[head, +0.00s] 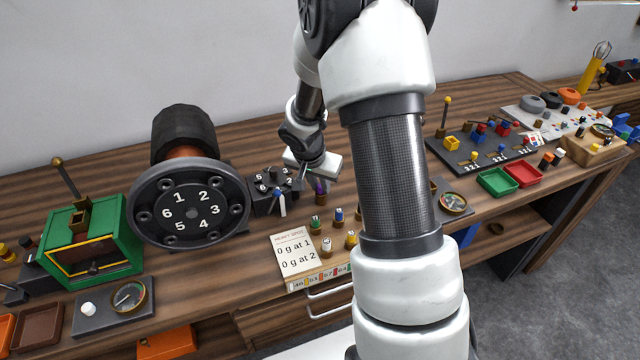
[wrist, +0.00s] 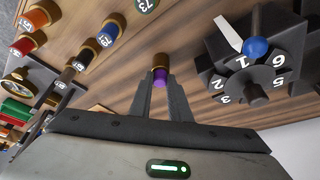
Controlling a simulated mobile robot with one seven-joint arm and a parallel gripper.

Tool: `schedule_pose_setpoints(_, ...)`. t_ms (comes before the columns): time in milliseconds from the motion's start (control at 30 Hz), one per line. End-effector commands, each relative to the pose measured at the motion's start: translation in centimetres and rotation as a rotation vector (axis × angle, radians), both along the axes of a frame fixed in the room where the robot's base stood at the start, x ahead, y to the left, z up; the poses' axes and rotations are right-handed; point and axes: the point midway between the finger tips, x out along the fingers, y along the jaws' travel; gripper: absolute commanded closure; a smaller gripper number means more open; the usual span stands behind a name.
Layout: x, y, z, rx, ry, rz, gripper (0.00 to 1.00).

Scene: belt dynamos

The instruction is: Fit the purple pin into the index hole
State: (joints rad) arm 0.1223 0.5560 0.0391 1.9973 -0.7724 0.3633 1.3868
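The purple pin (head: 320,186) has a purple top and a brass-coloured lower part. It stands on the bench just right of the small numbered selector. In the wrist view the pin (wrist: 160,79) is between my fingertips, and the narrow finger gap is about its width. My gripper (wrist: 161,82) appears shut on it; my gripper (head: 312,176) also shows in the head view behind my arm. A large dark disc (head: 193,212) numbered 1 to 6 has round holes or bolts around its rim. I cannot tell which opening is the index hole.
The numbered selector (head: 272,192) with a white pointer and blue knob is close beside my gripper. Several numbered weights (head: 326,246) and a paper card (head: 295,252) lie in front. A green box (head: 92,240) stands at left. My arm hides part of the bench.

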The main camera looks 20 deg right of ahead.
Motion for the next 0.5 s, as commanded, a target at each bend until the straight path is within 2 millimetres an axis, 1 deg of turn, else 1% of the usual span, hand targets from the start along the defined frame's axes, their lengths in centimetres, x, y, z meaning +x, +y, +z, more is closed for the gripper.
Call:
schedule_pose_setpoints(267,0.0,0.0,0.4,-0.001,-0.001,0.0,1.0)
schedule_pose_setpoints(500,0.0,0.0,1.8,0.0,-0.001,0.0,1.0)
